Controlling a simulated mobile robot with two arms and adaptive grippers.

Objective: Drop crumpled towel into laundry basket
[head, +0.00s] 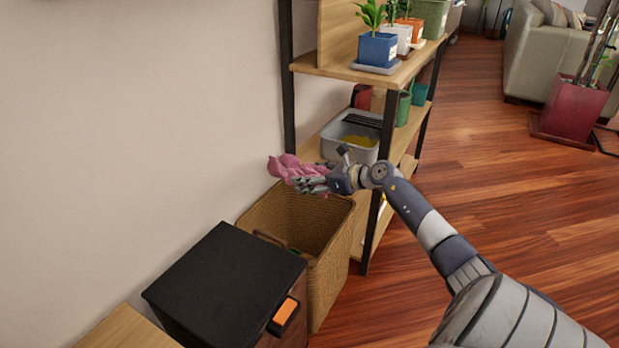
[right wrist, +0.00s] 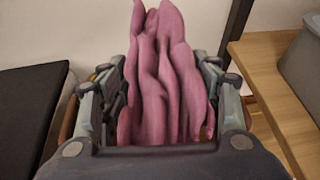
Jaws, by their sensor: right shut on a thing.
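The crumpled towel (head: 290,168) is pink. My right gripper (head: 322,183) is shut on it and holds it above the far part of the laundry basket's opening. The towel also fills the middle of the right wrist view (right wrist: 165,75), between the two fingers (right wrist: 158,105). The laundry basket (head: 332,270) is tall, tan and woven, and stands upright on the floor by the wall. Its inside is partly visible and its far rim is partly covered by the towel and gripper. My left gripper is not in view.
A black-topped cabinet (head: 225,285) with an orange handle stands left of the basket. A wooden shelf unit (head: 345,75) with dark posts stands right behind it, holding potted plants and a grey bin (head: 350,135). Open wooden floor (head: 480,160) lies to the right.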

